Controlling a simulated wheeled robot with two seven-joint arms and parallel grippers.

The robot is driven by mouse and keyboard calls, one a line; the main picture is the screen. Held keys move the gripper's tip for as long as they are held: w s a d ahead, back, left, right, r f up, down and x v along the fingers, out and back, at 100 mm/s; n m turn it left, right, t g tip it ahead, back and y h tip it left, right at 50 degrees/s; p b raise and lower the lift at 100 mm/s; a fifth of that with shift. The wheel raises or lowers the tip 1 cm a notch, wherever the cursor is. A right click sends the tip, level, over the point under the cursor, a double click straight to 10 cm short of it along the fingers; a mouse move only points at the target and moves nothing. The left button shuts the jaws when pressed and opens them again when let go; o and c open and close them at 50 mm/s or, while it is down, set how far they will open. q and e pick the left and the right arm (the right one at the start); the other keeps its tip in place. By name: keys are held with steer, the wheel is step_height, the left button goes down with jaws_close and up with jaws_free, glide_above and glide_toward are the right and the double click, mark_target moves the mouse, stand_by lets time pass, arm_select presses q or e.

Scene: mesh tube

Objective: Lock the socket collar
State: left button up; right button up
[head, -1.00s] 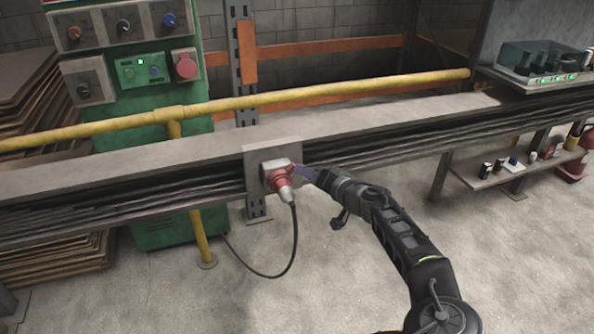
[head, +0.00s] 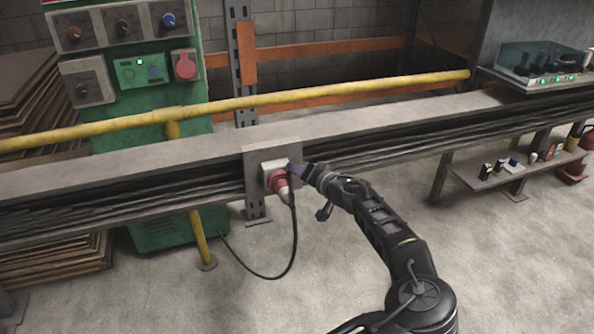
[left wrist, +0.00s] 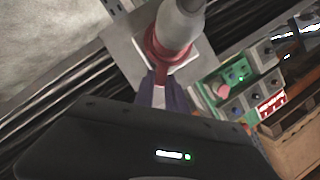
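The red socket collar (head: 276,182) sits on a pale socket box (head: 271,166) on a grey plate fixed to the long rail. A grey-white plug (head: 285,196) stands in it, with a black cable hanging down. My left gripper (head: 292,168) is at the collar's upper right side, its purple fingers beside the box. In the left wrist view, the two fingertips (left wrist: 162,78) reach the edge of the red collar (left wrist: 165,52), under the plug (left wrist: 178,25). A pale gap shows between the fingers; whether they pinch part of the collar is unclear. My right gripper is not in view.
A yellow pipe (head: 320,92) runs above and behind the rail (head: 390,118). A green cabinet (head: 160,85) with knobs stands at the back left. The cable (head: 292,250) loops below the socket. A low shelf (head: 510,172) with small items is at the right. The floor in front is clear.

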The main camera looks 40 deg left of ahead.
arm_select(q)
jaws_close()
steer(key=shift+w+d+f+m+y+b, duration=0.2)
steer(key=shift+f+m+y+b, duration=0.1)
steer(key=shift+m+b, duration=0.15)
steer(key=o, duration=0.6)
jaws_free()
steer(key=shift+c, duration=0.2)
